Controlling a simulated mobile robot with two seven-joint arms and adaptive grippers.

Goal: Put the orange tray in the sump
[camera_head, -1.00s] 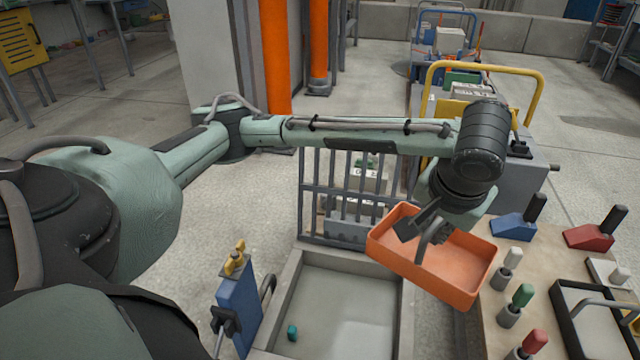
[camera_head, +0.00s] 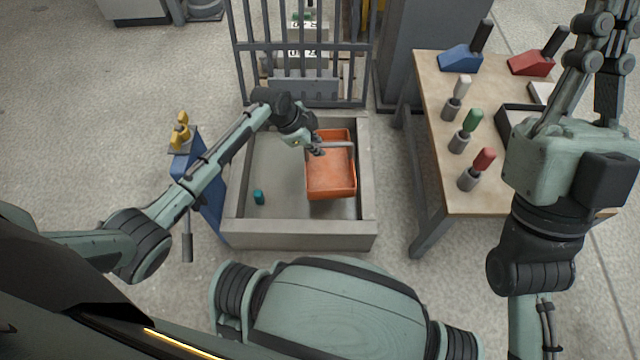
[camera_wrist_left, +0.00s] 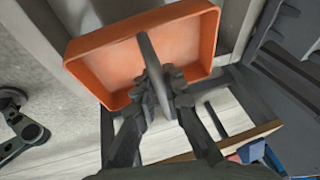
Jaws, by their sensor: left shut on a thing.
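The orange tray (camera_head: 330,190) is inside the outline of the sump (camera_head: 300,235), a grey walled basin, towards its right wall. I cannot tell whether it touches the sump floor. My left gripper (camera_head: 318,149) is shut on the tray's grey handle, near the tray's far end. In the left wrist view the orange tray (camera_wrist_left: 110,75) is seen from above and looks empty, with the fingers (camera_wrist_left: 160,90) around its handle. My right gripper (camera_head: 592,70) is raised at the upper right, empty as far as I see; its fingertips run close to the top edge.
A small teal object (camera_head: 258,197) lies on the sump floor to the left. A blue panel with a yellow valve (camera_head: 180,130) stands left of the sump. A barred gate (camera_head: 303,60) stands behind it. The wooden bench (camera_head: 430,80) at right holds several coloured-handled tools and blocks.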

